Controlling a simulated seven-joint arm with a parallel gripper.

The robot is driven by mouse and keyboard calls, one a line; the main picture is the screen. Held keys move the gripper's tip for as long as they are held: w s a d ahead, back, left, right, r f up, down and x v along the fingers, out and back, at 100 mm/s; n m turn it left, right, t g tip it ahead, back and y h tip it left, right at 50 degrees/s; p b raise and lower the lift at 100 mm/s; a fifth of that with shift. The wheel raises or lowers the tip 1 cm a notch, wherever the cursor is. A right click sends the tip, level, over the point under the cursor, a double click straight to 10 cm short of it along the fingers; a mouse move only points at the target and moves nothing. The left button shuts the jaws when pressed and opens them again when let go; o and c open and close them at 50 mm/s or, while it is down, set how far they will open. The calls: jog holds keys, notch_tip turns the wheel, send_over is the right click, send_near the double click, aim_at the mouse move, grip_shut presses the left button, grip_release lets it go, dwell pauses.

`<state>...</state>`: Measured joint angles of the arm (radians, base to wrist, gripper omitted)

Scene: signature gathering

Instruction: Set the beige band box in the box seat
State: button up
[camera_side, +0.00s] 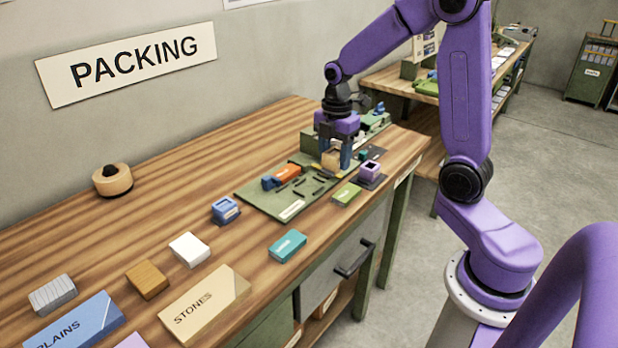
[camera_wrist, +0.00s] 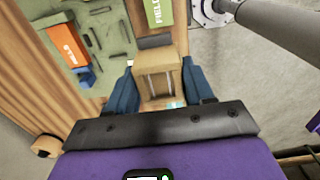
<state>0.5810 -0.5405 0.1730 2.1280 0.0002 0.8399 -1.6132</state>
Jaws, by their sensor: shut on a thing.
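The beige band box (camera_side: 331,159) is between the blue fingers of my gripper (camera_side: 333,157), over the far right part of the green board (camera_side: 261,200). In the wrist view the beige box (camera_wrist: 158,75) fills the space between the two fingers and shows thin bands on its face. My gripper (camera_wrist: 160,88) is shut on it. Whether the box touches the board cannot be told. Several short black rails (camera_side: 300,194) stand on the board; I cannot tell which of them form the box seat, and the area under the box is hidden.
An orange box (camera_side: 287,173) and a blue piece (camera_side: 270,182) sit on the board. A green box (camera_side: 346,194) and a purple-topped block (camera_side: 370,172) are at its right edge. Blue, white and teal items lie nearer on the bench. A round tape-like roll (camera_side: 113,180) stands by the wall.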

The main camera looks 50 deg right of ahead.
jog(key=w+d+f, duration=0.1)
jog(key=w+f, duration=0.1)
jog(key=w, duration=0.3)
send_over(309, 187)
notch_tip(309, 187, down, 6)
jog(key=shift+s+r, duration=0.1)
jog(key=shift+s, duration=0.05)
jog(key=shift+f, duration=1.65)
jog(key=shift+f, duration=0.3)
